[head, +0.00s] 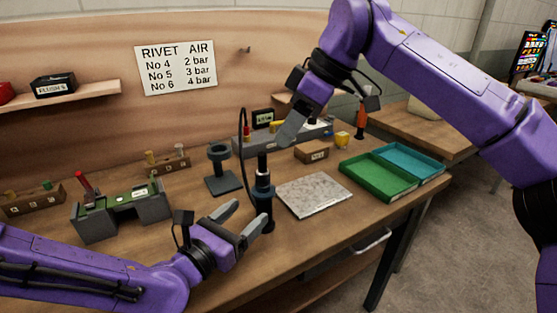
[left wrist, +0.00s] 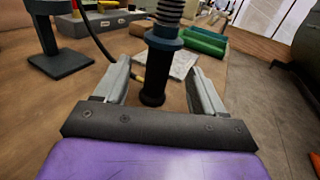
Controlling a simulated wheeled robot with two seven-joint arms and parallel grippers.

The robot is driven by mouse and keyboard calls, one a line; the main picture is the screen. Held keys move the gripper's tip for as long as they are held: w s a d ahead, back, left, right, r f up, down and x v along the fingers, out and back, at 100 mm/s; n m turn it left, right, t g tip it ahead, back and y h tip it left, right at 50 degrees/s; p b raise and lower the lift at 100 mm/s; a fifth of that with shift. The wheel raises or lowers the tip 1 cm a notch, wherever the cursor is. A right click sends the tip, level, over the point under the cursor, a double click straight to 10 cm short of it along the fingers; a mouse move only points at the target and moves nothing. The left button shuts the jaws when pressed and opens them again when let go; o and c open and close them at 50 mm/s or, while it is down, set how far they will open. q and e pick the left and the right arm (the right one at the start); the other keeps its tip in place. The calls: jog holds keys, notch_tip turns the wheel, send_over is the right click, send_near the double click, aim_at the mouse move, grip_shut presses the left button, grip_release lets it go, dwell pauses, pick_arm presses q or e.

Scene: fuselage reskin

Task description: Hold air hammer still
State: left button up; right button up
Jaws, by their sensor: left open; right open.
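The air hammer (head: 262,192) is a dark upright tool with a blue-grey collar and a black hose, near the front edge of the bench. It also shows in the left wrist view (left wrist: 153,87), with its dark handle between the open fingers. My left gripper (head: 247,221) is open, low and just left of the handle, its fingers reaching toward it. I see no finger closed on the handle. My right gripper (head: 290,130) hangs above and right of the hammer's top, open and apart from it. The right fingers overlap, so the gap hardly shows.
A grey speckled plate (head: 314,194) lies right of the hammer. Green (head: 377,177) and teal (head: 410,162) trays lie farther right. A dark stand (head: 222,170) is behind left. A grey fixture (head: 122,210) sits at left. A small brown box (head: 311,151) is behind the plate.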

aim_at(268, 194)
pick_arm(q)
jog(key=x, duration=0.9)
jog(key=shift+d, duration=0.1)
